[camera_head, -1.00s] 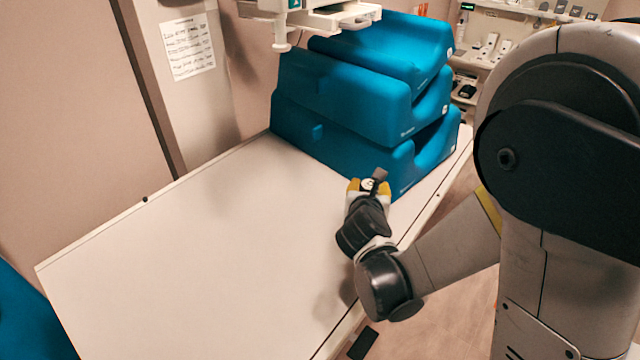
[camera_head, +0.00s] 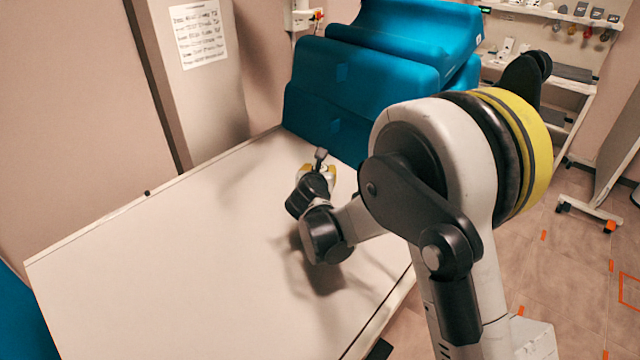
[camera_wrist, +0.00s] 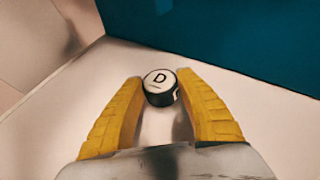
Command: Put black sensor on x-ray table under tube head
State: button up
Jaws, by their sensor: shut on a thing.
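The black sensor (camera_wrist: 160,98) is a small round puck with a white top marked "D". In the wrist view it sits between the yellow fingertips of my gripper (camera_wrist: 160,100), which is shut on it. In the head view my gripper (camera_head: 318,172) is over the far part of the white x-ray table (camera_head: 170,270), in front of the blue blocks. I cannot tell whether the sensor touches the tabletop. The tube head is not clearly in view; a white fitting (camera_head: 301,16) shows at the top edge, above the table's far end.
Large stacked blue cushions (camera_head: 365,65) fill the table's far end, close beyond my gripper. A grey column (camera_head: 200,90) with a paper sheet stands behind the table. The table's left and near parts are bare. A shelf rack (camera_head: 545,75) stands at the back right.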

jog(key=shift+f+b, duration=0.45)
jog(key=shift+f, duration=0.9)
jog(key=shift+f, duration=0.1)
jog(key=o, duration=1.3)
